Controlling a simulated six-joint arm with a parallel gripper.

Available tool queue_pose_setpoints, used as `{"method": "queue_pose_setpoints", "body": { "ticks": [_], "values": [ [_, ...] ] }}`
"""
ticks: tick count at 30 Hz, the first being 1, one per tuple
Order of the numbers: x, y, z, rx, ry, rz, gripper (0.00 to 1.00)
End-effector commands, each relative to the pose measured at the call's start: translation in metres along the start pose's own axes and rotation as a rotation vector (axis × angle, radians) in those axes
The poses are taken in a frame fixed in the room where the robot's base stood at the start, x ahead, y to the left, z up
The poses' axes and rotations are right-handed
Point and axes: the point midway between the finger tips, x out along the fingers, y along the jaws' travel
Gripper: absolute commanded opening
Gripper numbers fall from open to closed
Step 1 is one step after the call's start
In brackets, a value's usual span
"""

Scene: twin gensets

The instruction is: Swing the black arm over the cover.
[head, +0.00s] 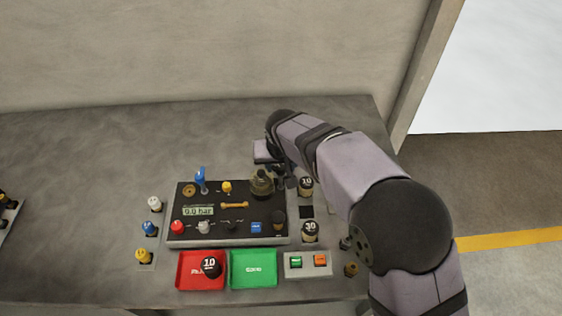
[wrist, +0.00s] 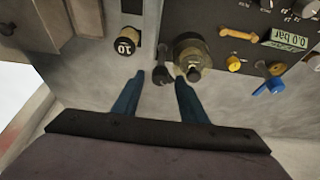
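The cover (head: 262,182) is a round olive-brass cap on the far right part of the black-topped panel. In the wrist view the cover (wrist: 190,52) is just beyond my right fingertip. A black arm with a rounded end (wrist: 163,76) shows beside the cover, on the picture's left. My gripper (wrist: 161,78) is open, its two blue fingers on either side of the black arm's end, with gaps visible. I cannot tell whether either finger touches it. In the head view my wrist partly hides this spot.
The panel (head: 205,228) carries a 0.0 bar display, a blue lever (head: 200,178), knobs and a brass handle (head: 234,206). A red tray (head: 185,281) and green tray (head: 254,281) lie in front. The bench's left is mostly clear.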

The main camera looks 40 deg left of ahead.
Motion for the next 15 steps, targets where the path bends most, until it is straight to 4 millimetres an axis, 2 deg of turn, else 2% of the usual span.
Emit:
{"method": "queue_pose_setpoints", "body": {
  "ticks": [9,11,14,15],
  "values": [
    [0.0029,0.0001,-0.0002,0.001,0.001,0.0,0.39],
    [0.0028,0.0002,-0.0001,0.001,0.001,0.0,0.27],
    [0.0027,0.0002,-0.0001,0.0,0.001,0.0,0.03],
    [0.0027,0.0002,-0.0001,0.0,0.001,0.0,0.0]
  ]
}}
